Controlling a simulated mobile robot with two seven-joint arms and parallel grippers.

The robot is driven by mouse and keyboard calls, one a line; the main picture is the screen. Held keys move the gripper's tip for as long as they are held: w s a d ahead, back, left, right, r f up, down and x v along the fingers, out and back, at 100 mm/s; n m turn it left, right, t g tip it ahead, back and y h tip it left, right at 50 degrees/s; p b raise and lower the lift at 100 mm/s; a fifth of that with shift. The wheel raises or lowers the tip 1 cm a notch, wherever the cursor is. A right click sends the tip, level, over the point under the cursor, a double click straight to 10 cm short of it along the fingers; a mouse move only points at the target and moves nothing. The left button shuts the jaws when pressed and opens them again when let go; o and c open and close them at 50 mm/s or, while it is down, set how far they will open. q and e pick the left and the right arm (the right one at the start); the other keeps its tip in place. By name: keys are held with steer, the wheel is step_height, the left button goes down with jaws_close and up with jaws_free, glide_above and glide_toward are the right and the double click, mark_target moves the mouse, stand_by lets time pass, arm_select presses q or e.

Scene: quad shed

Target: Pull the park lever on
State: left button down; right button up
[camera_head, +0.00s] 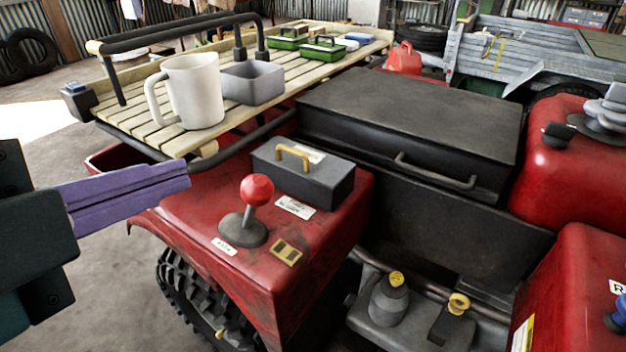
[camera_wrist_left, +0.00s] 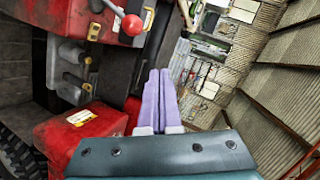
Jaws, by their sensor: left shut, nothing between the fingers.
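A lever with a red ball knob (camera_head: 257,190) stands nearly upright on a grey round base on the red fender of the quad. A small white label lies in front of its base, too small to read surely. The knob also shows at the top of the left wrist view (camera_wrist_left: 132,25). My left gripper (camera_head: 187,176) has purple fingers, pressed together and empty. It is in the air to the left of the lever, apart from it. In the left wrist view its fingers (camera_wrist_left: 159,76) point up the picture, with the knob to their left. My right gripper is not in view.
Behind the lever is a grey box with a yellow handle (camera_head: 303,184). A slatted rack (camera_head: 140,128) carries a white mug (camera_head: 192,92) and a grey bin (camera_head: 252,83). A large black lidded box (camera_head: 410,115) is at the right. Open air surrounds the knob's left side.

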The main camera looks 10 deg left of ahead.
mark_target(251, 212)
arm_select(q)
step_height(251, 212, down, 16)
steer(key=d+m+t+h+b, duration=0.2)
steer(key=m+b, duration=0.6)
steer(key=b, duration=1.3)
steer(key=shift+w+d+t+h, duration=0.2)
steer(key=shift+d+t+h, duration=0.3)
steer(key=shift+t, duration=0.6)
steer(key=shift+a+r, duration=0.1)
steer(key=shift+w, duration=0.1)
steer(key=w+b, duration=0.3)
steer(key=w, duration=0.8)
steer(key=shift+w+a+r, duration=0.2)
steer(key=shift+a+r, duration=0.25)
